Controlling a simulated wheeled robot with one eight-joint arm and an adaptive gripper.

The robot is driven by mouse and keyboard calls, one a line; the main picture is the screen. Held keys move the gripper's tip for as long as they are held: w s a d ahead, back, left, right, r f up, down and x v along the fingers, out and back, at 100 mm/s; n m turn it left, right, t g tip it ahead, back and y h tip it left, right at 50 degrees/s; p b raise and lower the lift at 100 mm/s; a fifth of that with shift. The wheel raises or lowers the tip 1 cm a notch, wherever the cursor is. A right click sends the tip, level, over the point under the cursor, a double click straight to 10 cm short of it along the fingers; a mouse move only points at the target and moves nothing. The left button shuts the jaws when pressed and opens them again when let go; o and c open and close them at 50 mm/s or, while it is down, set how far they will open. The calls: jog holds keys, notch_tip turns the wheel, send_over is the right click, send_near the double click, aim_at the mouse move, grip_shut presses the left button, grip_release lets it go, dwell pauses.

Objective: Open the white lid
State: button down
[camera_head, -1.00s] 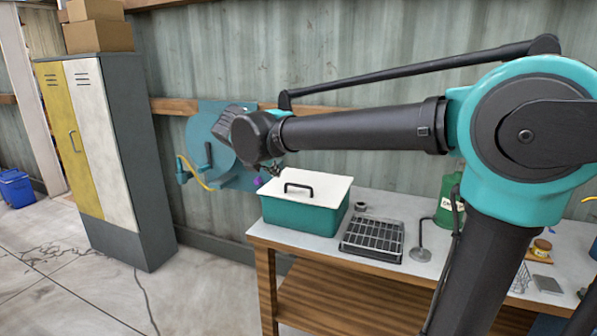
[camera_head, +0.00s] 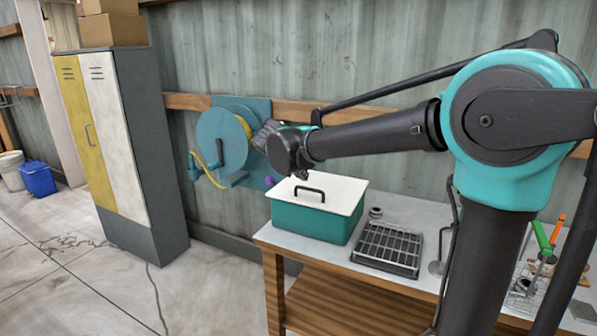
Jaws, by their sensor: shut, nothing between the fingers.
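The white lid (camera_head: 338,191) lies flat on a teal box (camera_head: 312,221) at the left end of the workbench. It has a black bar handle (camera_head: 309,189) on top. My gripper (camera_head: 303,174) is small in view, just above the back left part of the lid, and partly hidden behind my dark wrist. It is shut and empty. It looks apart from the handle, but the exact gap is hard to tell.
A wall-mounted hose reel (camera_head: 222,142) is behind my wrist. A yellow and white locker (camera_head: 110,140) stands left, with open floor before it.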

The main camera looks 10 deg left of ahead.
jog(key=shift+x, duration=1.05)
jog(key=shift+r, duration=0.35)
dwell(1.4)
